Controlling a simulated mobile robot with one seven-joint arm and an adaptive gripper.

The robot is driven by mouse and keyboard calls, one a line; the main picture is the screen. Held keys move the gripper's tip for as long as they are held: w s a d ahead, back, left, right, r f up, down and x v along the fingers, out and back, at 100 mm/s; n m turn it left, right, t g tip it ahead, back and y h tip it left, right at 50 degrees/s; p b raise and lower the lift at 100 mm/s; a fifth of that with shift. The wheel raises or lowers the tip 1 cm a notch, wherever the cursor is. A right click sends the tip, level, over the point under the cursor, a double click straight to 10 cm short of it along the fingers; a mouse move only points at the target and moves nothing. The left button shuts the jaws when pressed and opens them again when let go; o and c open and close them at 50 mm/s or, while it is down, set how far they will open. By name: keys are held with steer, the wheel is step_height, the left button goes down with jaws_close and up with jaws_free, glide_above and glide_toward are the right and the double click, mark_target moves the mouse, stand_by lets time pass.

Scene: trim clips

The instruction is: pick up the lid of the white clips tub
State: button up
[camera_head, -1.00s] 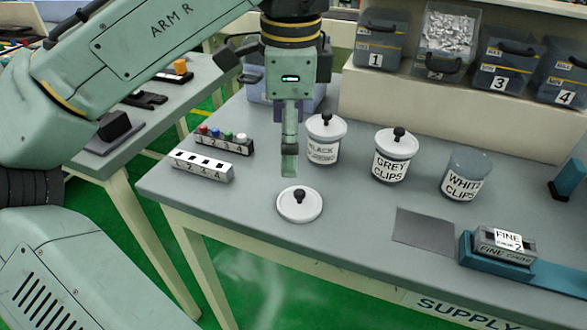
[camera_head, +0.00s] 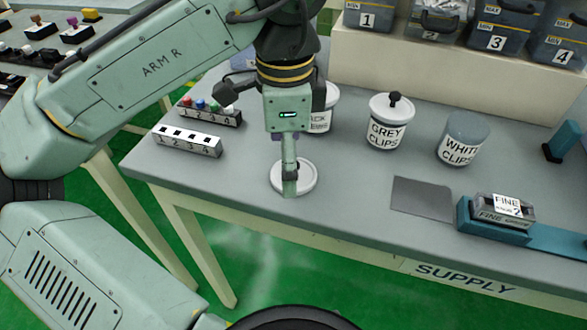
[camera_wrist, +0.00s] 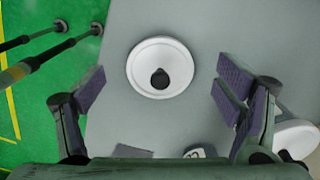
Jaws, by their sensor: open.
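The loose white lid (camera_head: 308,174) with a dark knob lies flat on the grey table near its front edge. In the wrist view the lid (camera_wrist: 145,55) lies between and slightly beyond my fingers, its black knob (camera_wrist: 160,79) midway between them. My gripper (camera_head: 290,188) is open and empty, pointing down over the lid and hiding part of it in the head view; it also shows in the wrist view (camera_wrist: 160,85). The white clips tub (camera_head: 460,150) stands without a knobbed lid at the right. The gap between fingertips and knob is hard to judge.
The grey clips tub (camera_head: 388,135) and black clips tub (camera_head: 320,122), partly behind my gripper, have lids on. Numbered blocks (camera_head: 188,141) stand to the left. A grey mat (camera_head: 422,197) and a teal holder (camera_head: 490,225) lie to the right. Numbered bins line the back shelf.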

steer(key=shift+f, duration=0.85)
steer(key=c, duration=0.9)
steer(key=shift+r, duration=0.1)
